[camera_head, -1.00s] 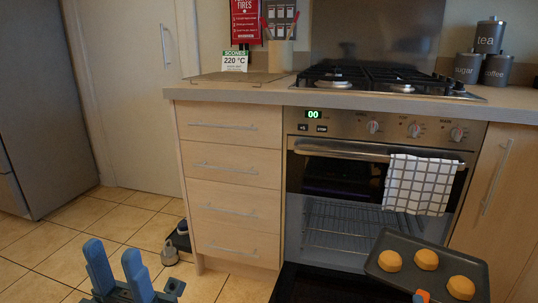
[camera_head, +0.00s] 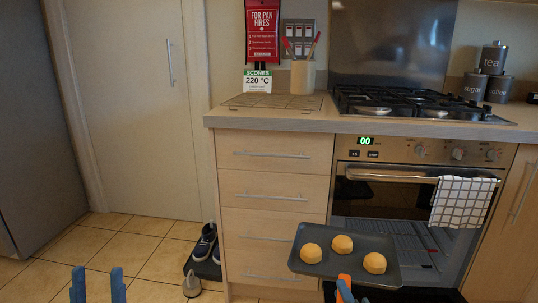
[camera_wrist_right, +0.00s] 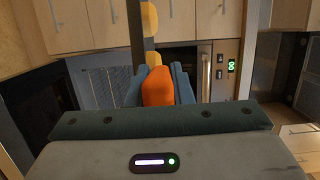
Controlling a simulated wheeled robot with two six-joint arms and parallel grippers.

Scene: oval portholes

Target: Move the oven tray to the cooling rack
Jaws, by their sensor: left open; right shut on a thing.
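The oven tray (camera_head: 346,244) is dark and carries three round golden scones (camera_head: 342,243). It is in the air in front of the drawers and the oven's left side, below counter height, looking roughly level. My right gripper (camera_head: 346,290) is shut on the orange grip (camera_wrist_right: 157,86) at the tray's near edge. In the right wrist view the tray (camera_wrist_right: 137,65) shows edge-on as a dark strip. The cooling rack (camera_head: 276,103) lies flat and empty on the counter, left of the hob. My left gripper (camera_head: 98,286) is open and empty at the bottom left.
A utensil pot (camera_head: 303,77) and a scones card (camera_head: 257,82) stand behind the rack. Shoes (camera_head: 205,242) and a doorstop (camera_head: 191,285) are on the floor.

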